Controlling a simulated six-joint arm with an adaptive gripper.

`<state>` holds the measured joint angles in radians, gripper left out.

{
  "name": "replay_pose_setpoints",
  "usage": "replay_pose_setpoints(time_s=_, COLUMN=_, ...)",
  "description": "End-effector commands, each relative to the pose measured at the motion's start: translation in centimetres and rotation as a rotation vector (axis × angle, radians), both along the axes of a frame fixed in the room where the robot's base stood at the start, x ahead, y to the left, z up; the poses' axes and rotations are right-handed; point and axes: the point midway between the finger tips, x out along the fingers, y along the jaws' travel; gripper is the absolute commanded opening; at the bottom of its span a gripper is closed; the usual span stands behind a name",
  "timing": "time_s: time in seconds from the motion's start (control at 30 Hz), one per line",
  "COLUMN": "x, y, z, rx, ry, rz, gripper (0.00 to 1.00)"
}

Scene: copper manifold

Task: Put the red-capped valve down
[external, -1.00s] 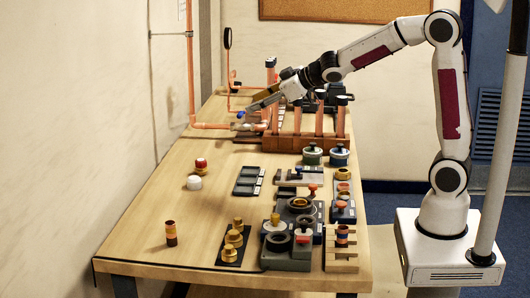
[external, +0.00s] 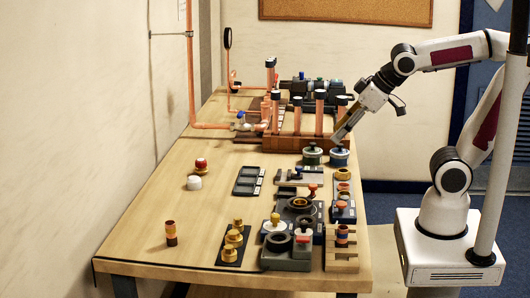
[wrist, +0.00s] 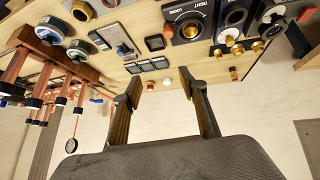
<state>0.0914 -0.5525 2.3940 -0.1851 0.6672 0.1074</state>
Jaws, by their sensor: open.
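A red-capped valve (external: 201,164) with a brass lower part stands on the left half of the table, just behind a white cap (external: 194,183). Its red top also shows small in the wrist view (wrist: 150,87), beyond my fingers. Similar red-topped pieces stand at the right, one on a grey block (external: 303,237) and one farther back (external: 313,190). My gripper (external: 336,138) is open and empty in the air near the right end of the wooden manifold block, far from the red-capped valve. Both spread fingers show in the wrist view (wrist: 159,80).
Copper pipes stand in the wooden block (external: 285,143). Green (external: 312,155) and blue (external: 339,156) round pots sit in front of it, near my gripper. A dark tray (external: 249,181) and several fixtures fill the right side. The table's left-centre is mostly clear.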

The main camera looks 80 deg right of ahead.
Motion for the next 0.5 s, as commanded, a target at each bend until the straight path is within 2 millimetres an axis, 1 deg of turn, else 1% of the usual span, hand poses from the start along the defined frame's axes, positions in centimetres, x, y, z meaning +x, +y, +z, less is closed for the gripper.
replay_pose_setpoints(time_s=0.03, x=-1.4, y=1.0, z=-0.4, rx=0.019, ry=0.017, rz=0.016, gripper=0.42)
replay_pose_setpoints(time_s=0.2, x=-5.7, y=3.8, z=-1.9, rx=0.076, ry=0.084, rz=0.069, gripper=0.42)
replay_pose_setpoints(time_s=0.33, x=-7.9, y=5.2, z=-2.8, rx=0.105, ry=0.121, rz=0.102, gripper=0.42)
replay_pose_setpoints(time_s=0.4, x=-8.6, y=5.6, z=-3.1, rx=0.117, ry=0.132, rz=0.112, gripper=0.42)
replay_pose_setpoints(time_s=0.5, x=-9.1, y=5.9, z=-3.3, rx=0.123, ry=0.142, rz=0.12, gripper=0.42)
